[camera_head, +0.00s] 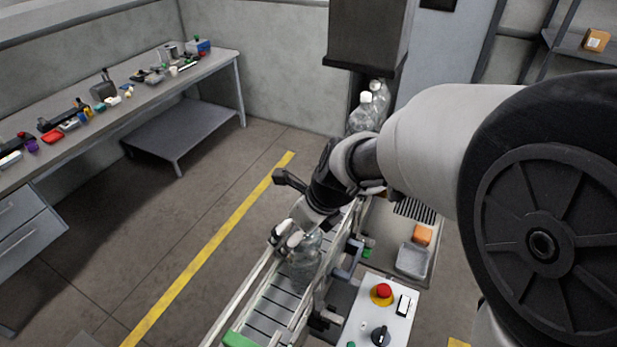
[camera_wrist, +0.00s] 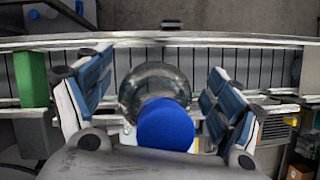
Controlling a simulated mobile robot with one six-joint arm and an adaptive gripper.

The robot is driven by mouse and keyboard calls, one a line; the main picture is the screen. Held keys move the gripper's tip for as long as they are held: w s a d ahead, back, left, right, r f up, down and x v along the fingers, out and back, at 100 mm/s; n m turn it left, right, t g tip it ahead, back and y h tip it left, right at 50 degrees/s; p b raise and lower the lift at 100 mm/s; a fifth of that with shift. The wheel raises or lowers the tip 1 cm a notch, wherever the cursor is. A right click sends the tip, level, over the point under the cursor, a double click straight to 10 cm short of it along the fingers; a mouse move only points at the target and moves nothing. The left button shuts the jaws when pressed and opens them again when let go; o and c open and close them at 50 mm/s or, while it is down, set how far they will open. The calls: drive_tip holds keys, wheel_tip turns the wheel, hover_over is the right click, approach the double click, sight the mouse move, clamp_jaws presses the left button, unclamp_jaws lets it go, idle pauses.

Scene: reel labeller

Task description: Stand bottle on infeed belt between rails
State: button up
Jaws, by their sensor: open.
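A clear bottle (camera_head: 304,268) stands upright on the slatted infeed belt (camera_head: 262,316), between the two side rails (camera_head: 236,306). In the wrist view the bottle (camera_wrist: 150,88) shows from above with a blue cap (camera_wrist: 166,127). My gripper (camera_head: 291,238) is at the bottle's upper part. In the wrist view my gripper (camera_wrist: 153,100) is open, one blue-padded finger on each side of the bottle, with gaps visible on both sides. The belt (camera_wrist: 225,60) and a long rail (camera_wrist: 230,38) run across behind the bottle. The bottle's base is hidden in the wrist view.
A control panel (camera_head: 372,322) with a red button (camera_head: 383,291) stands right of the belt. Two white-capped clear bottles (camera_head: 362,118) stand farther back by a dark housing (camera_head: 367,40). A clear tray (camera_head: 412,261) and orange block (camera_head: 422,235) lie at right. A cluttered workbench (camera_head: 150,92) is at left.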

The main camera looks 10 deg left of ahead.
drive_tip(key=shift+r, duration=0.1)
drive_tip(key=shift+r, duration=0.35)
drive_tip(key=p+v, duration=0.1)
drive_tip(key=v, duration=0.9)
drive_tip(key=shift+s+d+r+p, duration=0.1)
drive_tip(key=shift+d+r+p, duration=0.15)
drive_tip(key=shift+p, duration=0.15)
drive_tip(key=s+d+r+n+t+h, duration=0.2)
drive_tip(key=s+d+n+h, duration=0.2)
drive_tip(key=s+d+n, duration=1.3)
drive_tip(key=d+n, duration=0.1)
drive_tip(key=n, duration=0.6)
drive_tip(key=shift+n, duration=0.3)
drive_tip(key=shift+w, duration=0.1)
